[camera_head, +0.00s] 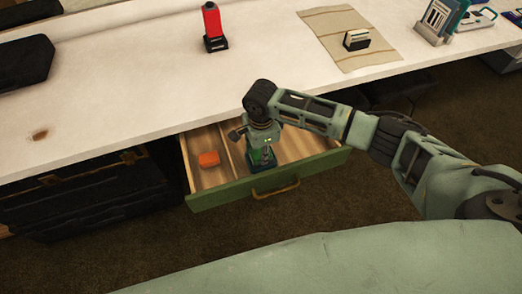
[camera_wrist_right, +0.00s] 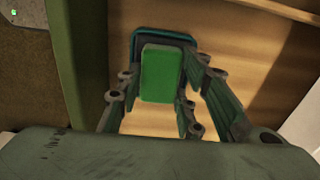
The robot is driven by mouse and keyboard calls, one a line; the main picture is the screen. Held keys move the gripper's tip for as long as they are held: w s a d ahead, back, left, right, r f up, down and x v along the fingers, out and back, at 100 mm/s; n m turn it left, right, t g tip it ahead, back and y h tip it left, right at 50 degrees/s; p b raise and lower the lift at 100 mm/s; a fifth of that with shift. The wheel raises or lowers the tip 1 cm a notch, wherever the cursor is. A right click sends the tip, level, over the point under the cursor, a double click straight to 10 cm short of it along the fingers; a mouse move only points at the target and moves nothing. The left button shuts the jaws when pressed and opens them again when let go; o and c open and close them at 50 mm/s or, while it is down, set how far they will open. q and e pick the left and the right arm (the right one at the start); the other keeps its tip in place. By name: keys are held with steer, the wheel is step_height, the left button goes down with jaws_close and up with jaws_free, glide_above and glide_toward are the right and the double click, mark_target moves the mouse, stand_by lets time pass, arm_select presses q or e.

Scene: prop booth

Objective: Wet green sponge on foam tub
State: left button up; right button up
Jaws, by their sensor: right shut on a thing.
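The green sponge (camera_wrist_right: 161,76) is a bright green block in the right wrist view, between my right gripper's fingers. It sits over a dark teal flat piece (camera_wrist_right: 137,41); I cannot tell whether they touch or are one thing. In the head view my right gripper (camera_head: 265,163) points down into the open green drawer (camera_head: 228,196), right of its divider. It is shut on the green sponge, whose green shows low in the drawer (camera_head: 263,184), partly hidden by the fingers. I cannot make out a foam tub for sure. My left gripper is not in view.
An orange block (camera_head: 208,159) lies in the drawer's left compartment. The white tabletop (camera_head: 120,90) is above, with a red upright item (camera_head: 213,27) on a black base. A small black-and-white holder (camera_head: 356,40) stands on a beige striped cloth (camera_head: 340,22). The table's left middle is clear.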

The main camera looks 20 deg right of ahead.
steer(key=shift+s+f+p, duration=0.15)
steer(key=shift+p, duration=0.45)
stand_by(2.0)
step_height(320, 180, up, 7)
steer(key=p, duration=0.9)
stand_by(0.4)
stand_by(0.4)
